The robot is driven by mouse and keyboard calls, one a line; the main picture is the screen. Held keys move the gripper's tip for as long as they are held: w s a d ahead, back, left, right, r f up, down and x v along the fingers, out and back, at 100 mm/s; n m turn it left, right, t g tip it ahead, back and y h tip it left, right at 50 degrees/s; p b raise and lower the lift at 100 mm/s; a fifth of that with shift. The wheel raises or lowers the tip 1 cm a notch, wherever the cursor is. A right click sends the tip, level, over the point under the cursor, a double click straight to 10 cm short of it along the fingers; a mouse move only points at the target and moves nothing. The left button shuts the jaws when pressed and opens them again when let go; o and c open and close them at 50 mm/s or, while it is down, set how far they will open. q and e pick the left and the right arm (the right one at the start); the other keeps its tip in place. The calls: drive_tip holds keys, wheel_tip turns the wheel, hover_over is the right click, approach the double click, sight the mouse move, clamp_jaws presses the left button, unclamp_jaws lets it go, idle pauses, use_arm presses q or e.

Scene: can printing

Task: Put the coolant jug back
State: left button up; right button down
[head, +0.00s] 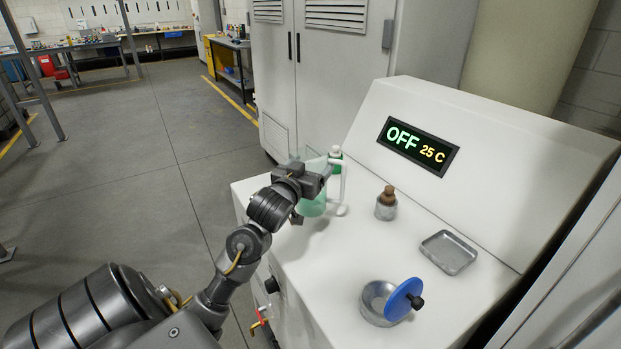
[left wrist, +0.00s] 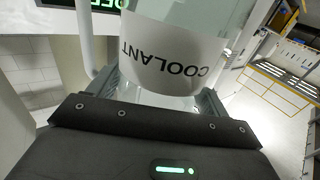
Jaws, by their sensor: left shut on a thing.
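The coolant jug (head: 313,206) is a clear jug with a pale green tint and a white handle, near the left end of the white machine top. My left gripper (head: 305,180) is shut on the jug and hides part of it. In the left wrist view the jug (left wrist: 175,60) sits between the fingers, with its COOLANT label upside down in the picture. The jug looks upright; I cannot tell whether its base touches the top. My right gripper is not in view.
A small brown-topped jar (head: 386,206), a metal tray (head: 448,252) and a metal bowl (head: 375,301) with a blue lid (head: 403,299) are to the right. The display (head: 418,146) reads OFF 25 C.

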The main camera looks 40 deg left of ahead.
use_arm(q)
drive_tip(key=shift+w+a+f, duration=0.1)
drive_tip(key=shift+w+f, duration=0.05)
drive_tip(key=shift+f, duration=1.55)
drive_tip(key=shift+f, duration=0.2)
drive_tip(key=o, duration=2)
drive_tip(key=shift+o, duration=0.2)
drive_tip(key=p+v, duration=0.1)
drive_tip(key=v, duration=1.1)
drive_tip(key=shift+r, duration=0.2)
